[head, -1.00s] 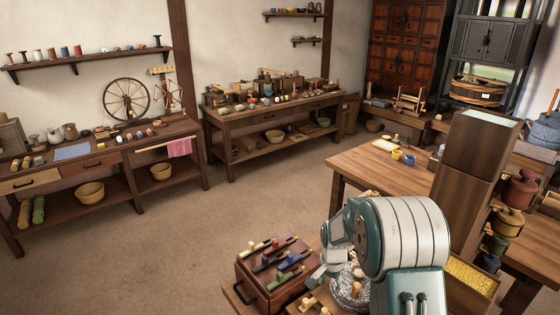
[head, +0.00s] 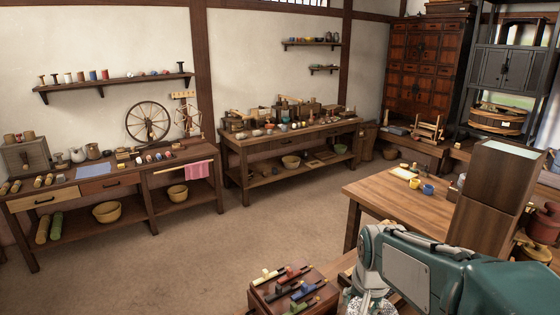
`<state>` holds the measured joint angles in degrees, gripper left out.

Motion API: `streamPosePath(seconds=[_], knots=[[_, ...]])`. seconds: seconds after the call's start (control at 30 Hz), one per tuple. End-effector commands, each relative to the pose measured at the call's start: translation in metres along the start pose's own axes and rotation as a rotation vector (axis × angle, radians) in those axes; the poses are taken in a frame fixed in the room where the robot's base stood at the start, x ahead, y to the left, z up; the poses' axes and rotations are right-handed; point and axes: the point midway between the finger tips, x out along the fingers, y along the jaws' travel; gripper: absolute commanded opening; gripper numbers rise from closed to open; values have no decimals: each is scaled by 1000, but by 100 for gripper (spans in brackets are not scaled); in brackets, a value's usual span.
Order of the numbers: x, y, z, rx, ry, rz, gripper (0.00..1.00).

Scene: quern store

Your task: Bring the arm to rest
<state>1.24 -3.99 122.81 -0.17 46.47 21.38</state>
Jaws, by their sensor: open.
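My arm (head: 450,272) fills the bottom right of the head view, with teal and grey links. My gripper's jaws do not show; they are hidden behind the arm or below the picture edge. Just below and left of the arm, part of a speckled grey stone (head: 362,302) shows, mostly covered by the arm. I cannot tell how far the arm stands from it.
A dark red box (head: 262,297) with coloured-handled tools lies left of the arm. A tall wooden post (head: 490,190) rises close behind the arm. A wooden table (head: 375,190) with yellow and blue cups stands beyond. The floor (head: 200,265) at left is clear.

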Motion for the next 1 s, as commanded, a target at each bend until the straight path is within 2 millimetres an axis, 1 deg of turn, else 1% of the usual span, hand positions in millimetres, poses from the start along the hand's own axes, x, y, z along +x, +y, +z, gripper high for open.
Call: streamPosePath(seconds=[0.03,0.2,0.5,0.8,0.9,1.0], knots=[[-10,2,7,-20,15,-6,65],[-36,10,30,-90,55,-21,65],[-72,25,73,-216,128,-41,65],[-92,41,118,-337,202,-52,65],[-94,44,128,-367,219,-53,65],[-96,47,134,-384,229,-54,65]])
